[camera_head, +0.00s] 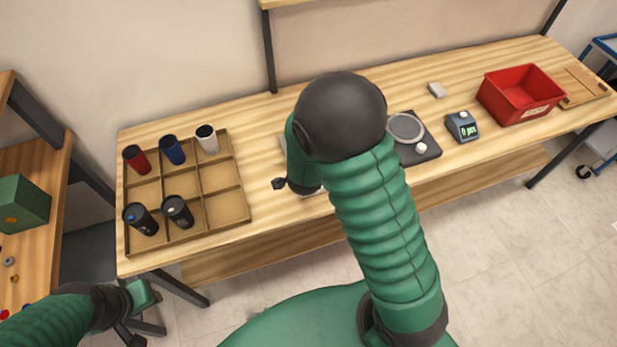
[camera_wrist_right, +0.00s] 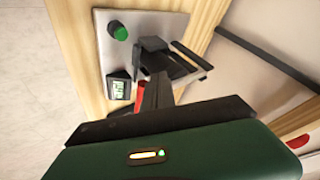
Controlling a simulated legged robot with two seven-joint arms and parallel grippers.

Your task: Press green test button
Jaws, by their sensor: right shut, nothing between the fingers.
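The green button (camera_wrist_right: 121,33) is a round knob on a pale metal plate (camera_wrist_right: 104,52) in the right wrist view. A small green-lit display (camera_wrist_right: 118,88) sits on the same plate. My right gripper (camera_wrist_right: 156,82) is shut and empty, pointing at the plate, below and to the right of the button in that view and apart from it. In the head view my right arm hides the button and most of the plate; only a dark tip (camera_head: 279,184) shows beside the arm. My left gripper (camera_head: 140,297) hangs at the lower left, off the table; its fingers are unclear.
A wooden tray (camera_head: 213,178) with several cups stands on the table's left. To the right are a dark scale (camera_head: 424,151), a small display box (camera_head: 462,127) and a red bin (camera_head: 521,94). Black parts (camera_wrist_right: 152,47) rise from the plate close to my right fingers.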

